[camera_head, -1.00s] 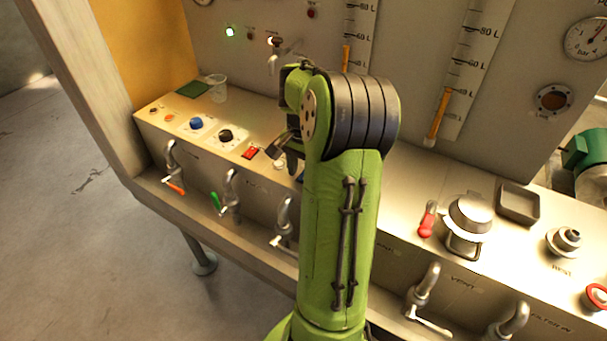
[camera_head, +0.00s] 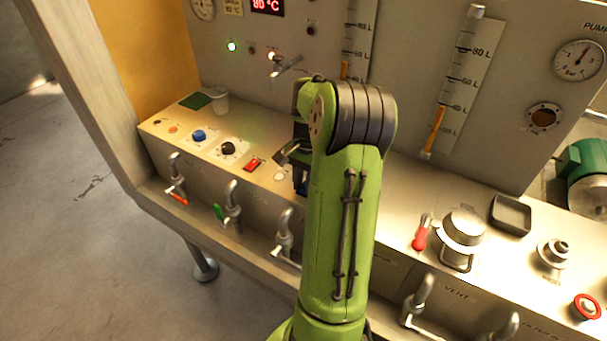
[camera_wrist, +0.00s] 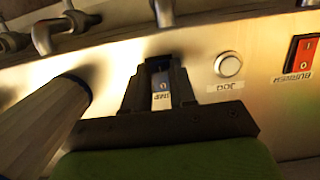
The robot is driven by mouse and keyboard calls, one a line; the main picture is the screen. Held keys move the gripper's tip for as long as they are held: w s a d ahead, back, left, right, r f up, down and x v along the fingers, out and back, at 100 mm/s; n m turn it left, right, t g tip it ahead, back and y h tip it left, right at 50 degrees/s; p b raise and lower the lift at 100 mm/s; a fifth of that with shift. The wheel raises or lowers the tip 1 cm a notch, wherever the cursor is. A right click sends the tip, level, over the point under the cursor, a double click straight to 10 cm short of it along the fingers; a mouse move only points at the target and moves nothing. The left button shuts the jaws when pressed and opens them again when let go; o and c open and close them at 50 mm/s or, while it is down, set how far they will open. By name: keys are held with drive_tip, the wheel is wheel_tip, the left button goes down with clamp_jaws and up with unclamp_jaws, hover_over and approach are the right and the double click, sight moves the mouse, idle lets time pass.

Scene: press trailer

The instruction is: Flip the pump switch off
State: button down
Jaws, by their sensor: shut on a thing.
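The pump switch (camera_wrist: 161,84) is a blue rocker with a "0" mark in the wrist view, its label partly covered by my fingers. My gripper (camera_wrist: 160,78) has its two dark fingers down at the panel, one on each side of the switch, shut on it. In the head view my gripper (camera_head: 288,153) is mostly behind my green arm, and a bit of blue (camera_head: 301,183) shows below it. The tilt of the rocker is hard to read.
A red burner switch (camera_wrist: 301,56) and a round JOG button (camera_wrist: 228,65) sit beside the pump switch. Several tap levers (camera_head: 284,238) line the panel's front. A white cup (camera_head: 219,101) stands at the back left. A red-handled valve (camera_head: 421,235) is on the right.

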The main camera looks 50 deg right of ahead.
drive_tip(key=shift+d+r+y+p, duration=0.2)
drive_tip(key=shift+y+p, duration=0.3)
drive_tip(key=shift+p, duration=0.45)
drive_tip(key=shift+f, duration=0.1)
drive_tip(key=c, duration=0.9)
unclamp_jaws()
drive_tip(key=p+v, duration=0.2)
drive_tip(key=v, duration=0.6)
drive_tip(key=p+v, duration=0.2)
drive_tip(key=v, duration=0.5)
drive_tip(key=shift+w+d+r, duration=0.1)
drive_tip(key=shift+d+r, duration=0.2)
drive_tip(key=shift+a, duration=0.1)
